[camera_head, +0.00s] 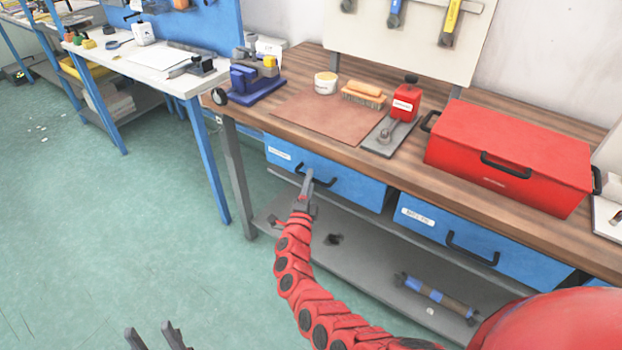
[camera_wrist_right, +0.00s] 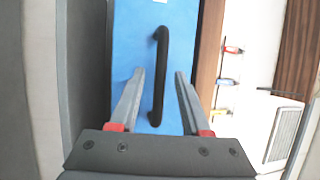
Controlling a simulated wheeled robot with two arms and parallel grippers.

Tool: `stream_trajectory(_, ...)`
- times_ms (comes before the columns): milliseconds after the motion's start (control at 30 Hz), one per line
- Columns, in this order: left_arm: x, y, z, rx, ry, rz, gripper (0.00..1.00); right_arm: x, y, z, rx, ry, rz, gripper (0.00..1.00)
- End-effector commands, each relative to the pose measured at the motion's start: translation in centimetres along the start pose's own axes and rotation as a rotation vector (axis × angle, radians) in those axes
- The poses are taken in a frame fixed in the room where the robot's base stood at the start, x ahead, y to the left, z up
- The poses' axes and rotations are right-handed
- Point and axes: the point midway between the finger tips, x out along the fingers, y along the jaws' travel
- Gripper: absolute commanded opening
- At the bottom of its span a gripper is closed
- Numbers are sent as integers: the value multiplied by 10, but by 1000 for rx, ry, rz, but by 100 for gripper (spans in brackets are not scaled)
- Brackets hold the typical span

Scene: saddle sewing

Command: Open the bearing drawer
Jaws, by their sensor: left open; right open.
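Two blue drawers hang under the wooden workbench, a left drawer (camera_head: 345,186) and a right drawer (camera_head: 500,240). Each has a black handle and a white label; the labels are too small to read surely. Both look shut. My right gripper (camera_head: 306,185) is open at the left drawer's handle (camera_head: 322,179). In the right wrist view the black handle (camera_wrist_right: 159,80) shows between the two fingers of my right gripper (camera_wrist_right: 159,75); I cannot tell how deep it sits between them. My left gripper (camera_head: 155,335) is open and empty at the bottom edge, away from the bench.
A grey shelf (camera_head: 350,255) below holds a roller-like part (camera_head: 435,296).

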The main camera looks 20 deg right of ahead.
Motion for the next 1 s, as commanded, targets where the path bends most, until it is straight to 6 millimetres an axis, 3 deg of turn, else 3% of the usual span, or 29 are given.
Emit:
stream_trajectory(200,-1,0,0,0,0,0,50,13,-1,-1,-3,3,-2,47)
stream_trajectory(533,-1,0,0,0,0,0,50,14,0,-2,-2,3,0,47)
stream_trajectory(800,-1,0,0,0,0,0,50,14,0,-2,-2,3,0,0)
stream_trajectory(1000,-1,0,0,0,0,0,50,14,0,-1,-2,3,0,0)
